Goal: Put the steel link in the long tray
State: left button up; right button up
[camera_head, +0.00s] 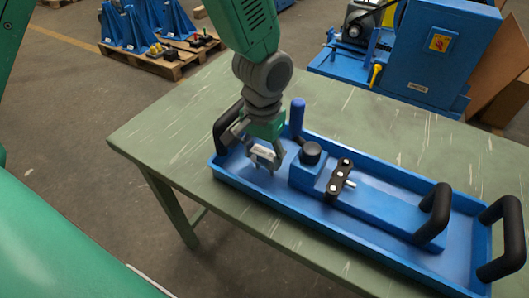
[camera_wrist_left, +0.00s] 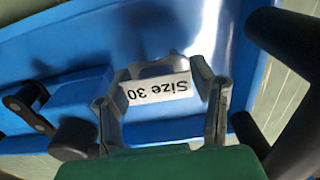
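The steel link (camera_head: 264,156) is a small grey piece with a white label that reads "Size 30" in the left wrist view (camera_wrist_left: 157,90). My left gripper (camera_head: 265,157) points down over the left end of the long blue tray (camera_head: 270,199). Its two fingers (camera_wrist_left: 164,92) are at the two ends of the link, and it appears shut on it. The link seems to be a little above the tray floor, with a shadow below it; the exact gap is hard to tell. My right gripper is not in view.
In the tray lies a blue block (camera_head: 380,208) with a black knob (camera_head: 310,153), a black link with steel pins (camera_head: 338,180) and a black handle (camera_head: 434,212). A blue upright grip (camera_head: 297,116) stands at the back edge. The green table (camera_head: 160,133) is clear to the left.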

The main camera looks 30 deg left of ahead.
aim_at(265, 153)
pick_arm(q)
jog(key=shift+d+r, duration=0.1)
jog(key=shift+r, duration=0.2)
notch_tip(265, 153, up, 12)
jog(key=p, duration=0.2)
jog(key=shift+f, duration=0.15)
dwell(0.5)
